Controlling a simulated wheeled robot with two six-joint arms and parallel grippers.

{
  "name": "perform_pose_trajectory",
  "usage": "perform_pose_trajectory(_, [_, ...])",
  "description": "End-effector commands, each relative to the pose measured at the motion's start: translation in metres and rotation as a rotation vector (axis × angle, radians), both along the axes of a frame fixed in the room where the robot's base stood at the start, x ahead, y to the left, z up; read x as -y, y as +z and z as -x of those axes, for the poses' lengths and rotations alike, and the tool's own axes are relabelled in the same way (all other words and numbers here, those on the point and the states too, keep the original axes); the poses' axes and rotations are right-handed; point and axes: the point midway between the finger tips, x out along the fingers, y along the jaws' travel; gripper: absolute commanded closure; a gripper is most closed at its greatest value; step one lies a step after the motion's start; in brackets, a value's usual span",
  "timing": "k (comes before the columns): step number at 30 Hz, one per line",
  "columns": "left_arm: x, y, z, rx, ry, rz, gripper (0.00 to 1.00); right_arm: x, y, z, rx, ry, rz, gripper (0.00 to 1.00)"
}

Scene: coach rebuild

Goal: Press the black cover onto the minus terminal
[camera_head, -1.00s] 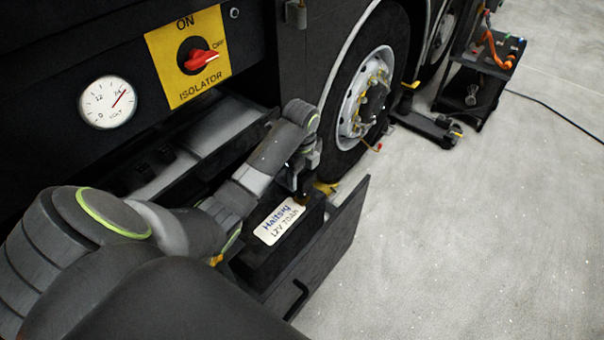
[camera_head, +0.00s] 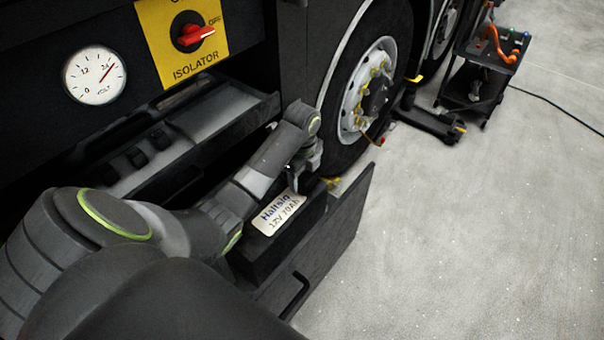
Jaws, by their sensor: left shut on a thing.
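My left gripper (camera_head: 294,181) points down at the far end of the black battery (camera_head: 252,262), just beyond its white label (camera_head: 279,213). It is shut on a small dark thing, which I take to be the black cover; the fingers and the dim light hide most of it. The minus terminal is hidden, and I cannot tell whether the cover touches it. A small yellow piece (camera_head: 331,183) shows at the battery's far right corner. My right gripper is out of view.
The battery sits in a pulled-out tray with a tall dark front panel (camera_head: 340,225). A yellow isolator plate (camera_head: 185,40) with a red switch and a volt gauge (camera_head: 94,75) are on the coach side. A wheel (camera_head: 370,90) stands behind.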

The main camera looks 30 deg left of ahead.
Motion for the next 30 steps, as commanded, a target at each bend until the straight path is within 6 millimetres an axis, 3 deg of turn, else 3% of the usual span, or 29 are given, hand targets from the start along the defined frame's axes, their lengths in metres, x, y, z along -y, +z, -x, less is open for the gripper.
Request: perform_pose_trajectory(30, [0.0, -0.001, 0.001, -0.001, 0.0, 0.0, 0.68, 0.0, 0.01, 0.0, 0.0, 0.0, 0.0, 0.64])
